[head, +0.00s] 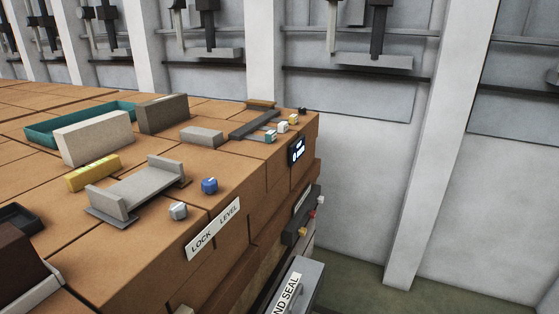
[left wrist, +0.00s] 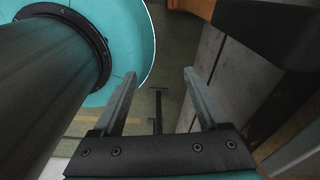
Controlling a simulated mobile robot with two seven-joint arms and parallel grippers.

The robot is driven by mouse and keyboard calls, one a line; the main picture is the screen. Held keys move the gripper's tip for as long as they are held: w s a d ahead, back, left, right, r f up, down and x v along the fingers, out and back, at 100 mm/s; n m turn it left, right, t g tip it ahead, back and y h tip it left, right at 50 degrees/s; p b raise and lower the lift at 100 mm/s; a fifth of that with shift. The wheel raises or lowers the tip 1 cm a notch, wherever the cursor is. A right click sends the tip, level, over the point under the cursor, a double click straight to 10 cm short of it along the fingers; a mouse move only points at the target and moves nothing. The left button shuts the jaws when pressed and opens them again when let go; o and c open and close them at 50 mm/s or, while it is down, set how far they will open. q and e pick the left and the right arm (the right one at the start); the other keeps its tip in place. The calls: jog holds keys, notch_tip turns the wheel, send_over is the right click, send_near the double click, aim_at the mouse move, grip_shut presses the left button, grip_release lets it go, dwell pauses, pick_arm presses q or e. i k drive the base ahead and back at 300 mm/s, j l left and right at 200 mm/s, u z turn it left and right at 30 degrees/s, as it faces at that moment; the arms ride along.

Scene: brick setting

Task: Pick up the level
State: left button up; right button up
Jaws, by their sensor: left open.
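A small yellow block (head: 93,174), which looks like the level, lies on the brown brick-patterned worktop at the left of the head view. It sits behind a grey cradle-like holder (head: 140,188), apart from it. My left gripper (left wrist: 160,77) shows only in the left wrist view. Its two grey fingers are spread with nothing between them, over the floor and beside a dark edge. The level does not show in that view. My right gripper is in neither view.
Near the level are a pale block (head: 93,138), a brown block (head: 163,114), a teal tray (head: 45,131) and a grey block (head: 202,136). Blue (head: 209,185) and grey (head: 178,210) knobs stand near the front edge, above a "LOCK LEVEL" label (head: 213,228).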

aim_at(76, 181)
jog(key=u, duration=1.25)
